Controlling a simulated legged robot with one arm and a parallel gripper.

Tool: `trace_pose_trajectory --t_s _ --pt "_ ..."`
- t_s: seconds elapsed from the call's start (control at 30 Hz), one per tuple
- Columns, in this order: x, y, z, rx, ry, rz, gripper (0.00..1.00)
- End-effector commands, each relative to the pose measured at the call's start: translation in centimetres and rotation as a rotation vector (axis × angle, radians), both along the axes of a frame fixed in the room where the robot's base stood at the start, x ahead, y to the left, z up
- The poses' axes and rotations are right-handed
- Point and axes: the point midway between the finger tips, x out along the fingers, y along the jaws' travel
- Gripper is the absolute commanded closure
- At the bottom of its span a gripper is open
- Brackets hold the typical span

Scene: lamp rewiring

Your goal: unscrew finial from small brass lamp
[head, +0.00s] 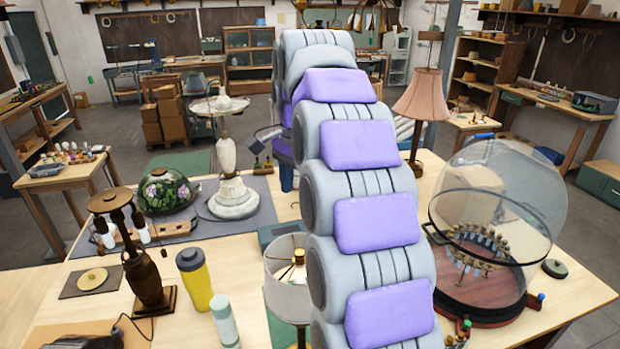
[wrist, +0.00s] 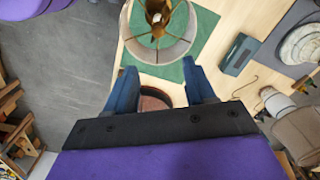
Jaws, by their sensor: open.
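The small brass lamp shows in the head view with a pale drum shade (head: 290,275) and a brass-coloured fitting (head: 297,268) inside its open top. My arm hides part of its right side. In the wrist view the shade (wrist: 160,50) is at the top, seen from above, with brass and brown parts (wrist: 158,18) in its middle. I cannot make out the finial separately. My gripper (wrist: 160,76) is open and empty, its two blue fingers apart and pointing toward the shade's near rim. I cannot tell the height between them.
A green mat (wrist: 200,50) lies under the lamp. A glass dome (head: 500,200) on a wooden base stands right of my arm. A yellow tumbler (head: 196,280), a pale green bottle (head: 224,322) and a dark brown lamp (head: 143,265) stand left. A grey-green box (wrist: 238,54) lies near the mat.

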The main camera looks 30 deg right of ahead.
Motion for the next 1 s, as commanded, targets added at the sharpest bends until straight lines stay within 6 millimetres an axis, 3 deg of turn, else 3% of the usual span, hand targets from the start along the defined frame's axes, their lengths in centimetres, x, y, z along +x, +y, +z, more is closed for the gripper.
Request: trace_pose_trajectory --t_s 0.13,0.37,1.0 --pt "0.0 0.8 0.0 -0.016 0.012 -0.109 0.46" --pt "-0.1 0.9 -1.1 -0.017 0.019 -0.138 0.46" --pt "-0.1 0.9 -9.2 -0.017 0.020 -0.135 0.46"
